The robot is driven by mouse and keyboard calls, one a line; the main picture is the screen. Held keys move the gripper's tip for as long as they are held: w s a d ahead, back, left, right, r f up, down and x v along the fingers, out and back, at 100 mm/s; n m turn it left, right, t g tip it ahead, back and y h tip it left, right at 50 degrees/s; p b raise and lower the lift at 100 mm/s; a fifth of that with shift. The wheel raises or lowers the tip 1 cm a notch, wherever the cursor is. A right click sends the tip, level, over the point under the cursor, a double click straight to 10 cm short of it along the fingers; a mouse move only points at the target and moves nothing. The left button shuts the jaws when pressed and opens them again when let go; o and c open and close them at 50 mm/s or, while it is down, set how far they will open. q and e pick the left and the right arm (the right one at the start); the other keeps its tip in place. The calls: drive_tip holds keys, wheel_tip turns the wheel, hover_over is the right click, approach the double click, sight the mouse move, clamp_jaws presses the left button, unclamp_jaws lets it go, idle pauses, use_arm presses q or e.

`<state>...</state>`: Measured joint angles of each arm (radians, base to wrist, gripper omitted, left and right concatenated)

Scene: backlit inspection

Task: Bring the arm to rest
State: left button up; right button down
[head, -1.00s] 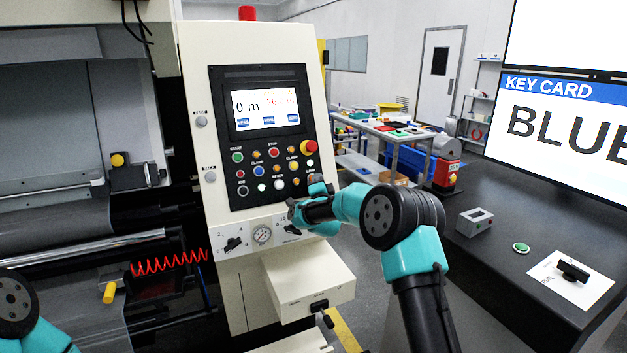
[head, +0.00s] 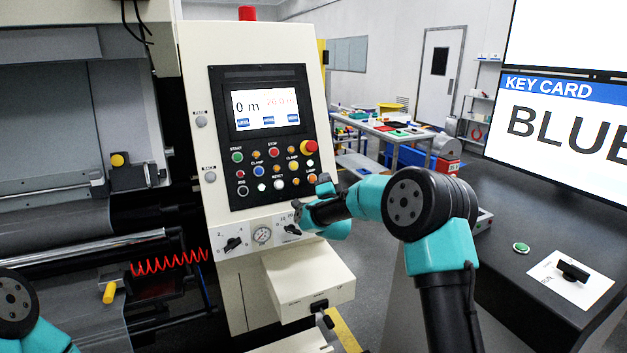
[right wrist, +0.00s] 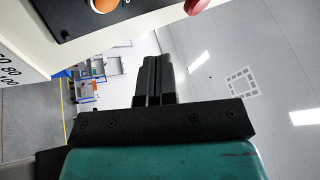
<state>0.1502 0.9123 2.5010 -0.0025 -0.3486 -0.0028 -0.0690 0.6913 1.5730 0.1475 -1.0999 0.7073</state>
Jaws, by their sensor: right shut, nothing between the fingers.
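My right gripper (head: 302,215) is in front of the lower right part of the cream machine panel (head: 190,70), close to the black selector knobs. In the right wrist view its two black fingers (right wrist: 155,75) are together with nothing between them. The right arm, teal and black, reaches in from the lower right. Part of my left arm shows at the lower left edge; its gripper is out of view.
The panel carries a screen (head: 266,108), coloured buttons and a red emergency stop (head: 309,147). A cream box (head: 308,283) juts out below the gripper. A dark desk (head: 500,285) with a green button (head: 521,248) and black switch (head: 572,271) lies right. A monitor reads "KEY CARD BLUE".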

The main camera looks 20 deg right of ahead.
idle(0.4)
drive_tip(key=s+a+f+n+g+y, duration=0.1)
drive_tip(key=s+f, duration=0.4)
drive_tip(key=f, duration=0.6)
drive_tip(key=s+a+f+n+g+y, duration=0.2)
drive_tip(key=s+f+n+g+y, duration=0.1)
drive_tip(key=f, duration=0.8)
drive_tip(key=s+a+f+n+g+y, duration=0.2)
drive_tip(key=s+f+n+g, duration=0.2)
drive_tip(key=f, duration=0.8)
drive_tip(key=shift+s+n+g, duration=0.3)
drive_tip(key=shift+s+g, duration=0.7)
drive_tip(key=shift+s, duration=0.6)
drive_tip(key=s+a+f+n+g+y, duration=0.1)
drive_tip(key=s+f+n+g, duration=0.1)
drive_tip(key=s, duration=0.8)
drive_tip(key=s+a+f+n+g, duration=0.1)
drive_tip(key=s+f+g, duration=0.4)
drive_tip(key=s, duration=0.6)
drive_tip(key=s+a+f+n+g+y, duration=0.1)
drive_tip(key=s+f+n+g, duration=0.1)
drive_tip(key=s+f, duration=0.5)
drive_tip(key=s+g, duration=0.1)
drive_tip(key=s, duration=0.2)
drive_tip(key=shift+s+a+n+g+y, duration=0.25)
drive_tip(key=shift+a+n+g+y, duration=0.05)
drive_tip(key=shift+n+g, duration=0.1)
